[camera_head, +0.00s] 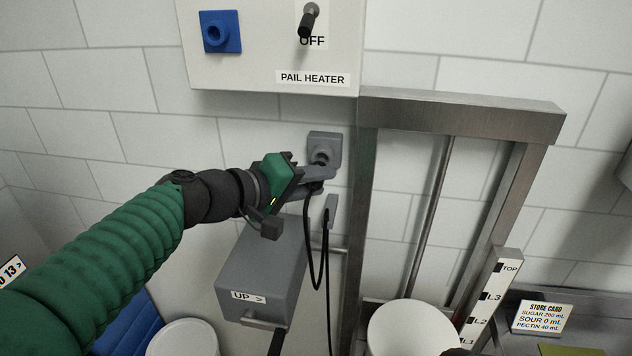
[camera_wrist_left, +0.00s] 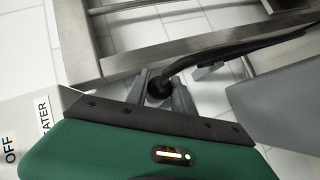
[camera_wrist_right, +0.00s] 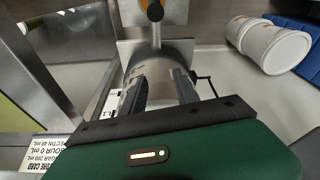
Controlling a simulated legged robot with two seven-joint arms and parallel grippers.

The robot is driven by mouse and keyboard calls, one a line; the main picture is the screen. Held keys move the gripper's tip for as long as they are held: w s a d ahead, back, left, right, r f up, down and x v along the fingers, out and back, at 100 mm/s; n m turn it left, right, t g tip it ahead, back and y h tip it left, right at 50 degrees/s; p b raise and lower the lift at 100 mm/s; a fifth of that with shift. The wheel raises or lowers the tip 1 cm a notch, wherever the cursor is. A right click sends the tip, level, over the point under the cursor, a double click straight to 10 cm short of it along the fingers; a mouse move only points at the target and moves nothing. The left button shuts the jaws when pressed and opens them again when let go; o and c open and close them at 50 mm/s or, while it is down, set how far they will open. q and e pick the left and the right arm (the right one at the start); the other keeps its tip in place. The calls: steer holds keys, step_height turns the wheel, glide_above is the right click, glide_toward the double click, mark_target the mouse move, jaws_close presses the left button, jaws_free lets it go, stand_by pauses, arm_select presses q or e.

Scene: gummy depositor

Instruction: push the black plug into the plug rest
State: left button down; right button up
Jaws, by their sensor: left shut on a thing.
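In the head view my left gripper (camera_head: 322,180) is shut on the black plug (camera_wrist_left: 158,88), just in front of the grey plug rest (camera_head: 324,148) on the tiled wall. The rest is a square block with a round socket. In the head view the plug is mostly hidden by the fingers, and I cannot tell whether its tip is inside the socket. In the left wrist view the plug sits between the two grey fingers, its black cable running off to the right.
The pail heater box (camera_head: 270,50) with a blue socket (camera_head: 220,32) and an OFF switch is above. A steel frame (camera_head: 365,200) stands close on the right. A grey box marked UP (camera_head: 265,270) is below. The cable (camera_head: 318,260) hangs in a loop.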

arm_select(q)
steer(key=shift+f+b, duration=0.1)
steer(key=shift+b, duration=0.25)
steer(key=shift+w, duration=0.15)
steer(key=shift+w+d, duration=0.1)
steer(key=shift+w, duration=0.65)
steer(key=c, duration=1)
jaws_free()
